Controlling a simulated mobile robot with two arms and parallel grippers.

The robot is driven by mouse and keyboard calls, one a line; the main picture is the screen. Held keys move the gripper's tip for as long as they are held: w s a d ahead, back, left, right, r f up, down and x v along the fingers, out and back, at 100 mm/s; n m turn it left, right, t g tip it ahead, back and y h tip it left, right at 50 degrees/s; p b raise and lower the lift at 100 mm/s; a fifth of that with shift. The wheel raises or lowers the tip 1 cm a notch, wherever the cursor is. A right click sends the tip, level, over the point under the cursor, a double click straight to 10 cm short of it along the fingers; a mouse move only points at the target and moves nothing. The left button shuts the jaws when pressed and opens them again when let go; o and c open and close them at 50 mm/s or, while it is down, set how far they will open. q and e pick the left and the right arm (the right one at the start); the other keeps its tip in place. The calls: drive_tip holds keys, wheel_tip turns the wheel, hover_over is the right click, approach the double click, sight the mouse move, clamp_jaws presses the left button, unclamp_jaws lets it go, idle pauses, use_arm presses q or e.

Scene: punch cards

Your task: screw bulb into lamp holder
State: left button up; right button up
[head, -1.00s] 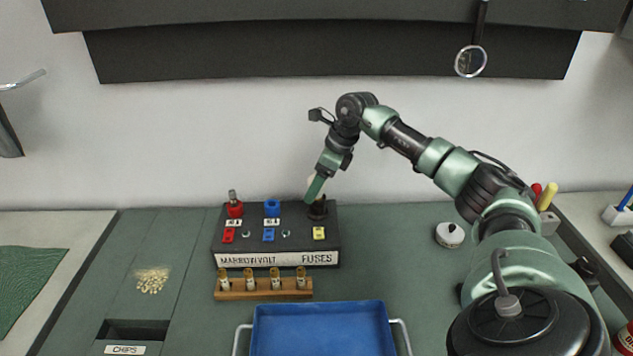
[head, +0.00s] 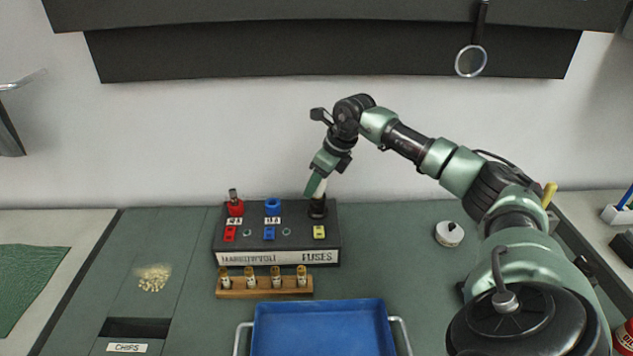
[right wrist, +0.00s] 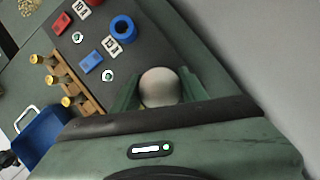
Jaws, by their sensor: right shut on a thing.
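A pale round bulb (right wrist: 159,87) is between the fingers of my right gripper in the right wrist view. My right gripper (head: 318,188) is shut on the bulb, above the black lamp holder (head: 317,208) at the back right of the dark fuse box (head: 280,244). In the head view the fingers cover most of the bulb. The bulb seems to stand in or right over the holder; I cannot tell how deep it sits. My left gripper is not in view.
On the box are a red socket (head: 235,208) and a blue socket (head: 272,207). In front stands a wooden rack (head: 264,293) with several fuses. A blue tray (head: 318,330) lies nearer. A round white-and-black item (head: 449,235) sits right.

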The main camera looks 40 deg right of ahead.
drive_tip(key=m+h, duration=0.2)
drive_tip(key=m, duration=0.3)
drive_tip(key=shift+m, duration=0.3)
drive_tip(key=m, duration=0.2)
drive_tip(key=m+h, duration=0.1)
drive_tip(key=m, duration=0.1)
drive_tip(key=shift+d+h, duration=0.1)
drive_tip(key=shift+h, duration=0.2)
drive_tip(key=m+g+h, duration=0.1)
drive_tip(key=m, duration=0.2)
drive_tip(key=shift+d, duration=0.1)
drive_tip(key=o, duration=1.3)
